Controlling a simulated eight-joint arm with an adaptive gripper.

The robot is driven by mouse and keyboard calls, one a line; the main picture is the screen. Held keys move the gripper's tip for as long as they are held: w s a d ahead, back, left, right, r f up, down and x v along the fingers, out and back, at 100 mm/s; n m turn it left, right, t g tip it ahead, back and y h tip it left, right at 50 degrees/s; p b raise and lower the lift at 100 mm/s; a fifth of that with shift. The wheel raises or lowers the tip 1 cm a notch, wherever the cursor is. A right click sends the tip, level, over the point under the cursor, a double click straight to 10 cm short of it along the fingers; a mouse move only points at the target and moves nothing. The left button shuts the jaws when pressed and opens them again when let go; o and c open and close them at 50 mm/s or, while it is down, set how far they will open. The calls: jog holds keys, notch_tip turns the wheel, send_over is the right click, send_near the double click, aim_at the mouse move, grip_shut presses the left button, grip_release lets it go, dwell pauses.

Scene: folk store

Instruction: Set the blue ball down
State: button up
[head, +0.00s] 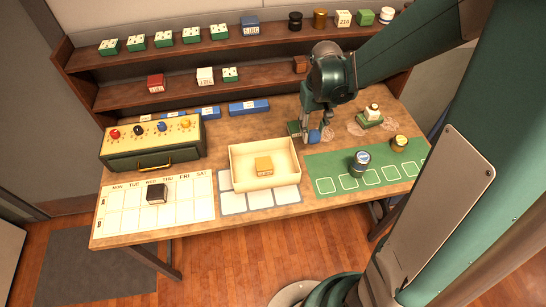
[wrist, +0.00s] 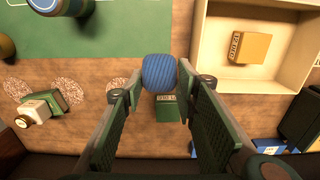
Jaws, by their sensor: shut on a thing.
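The blue ball (head: 313,136) hangs at the lower end of my gripper (head: 311,127), to the right of the cream tray's back right corner. In the wrist view the ribbed blue ball (wrist: 159,72) sits between the fingertips of my gripper (wrist: 160,80), which is shut on it. A small dark green labelled block (wrist: 167,108) shows below the ball in the wrist view, between the fingers. It also shows just left of the fingers in the head view (head: 293,128). The ball's height above the table is hard to tell.
The cream tray (head: 238,168) holds a yellow block (head: 263,165). A green-and-white stack (head: 371,115) stands behind. A drawer box (head: 152,145) and shelves (head: 130,95) are at left and back.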

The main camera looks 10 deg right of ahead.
jog(key=s, duration=0.4)
jog(key=shift+s+d+r+p, duration=0.1)
jog(key=shift+s+d+p, duration=0.2)
jog(key=shift+d, duration=0.1)
jog(key=shift+w, duration=0.1)
jog(key=shift+f+b, duration=0.3)
jog(key=shift+f, duration=2.65)
jog(key=shift+f, duration=2.1)
jog(key=shift+f+b, duration=0.15)
jog(key=shift+b, duration=0.25)
jog(key=o, duration=0.8)
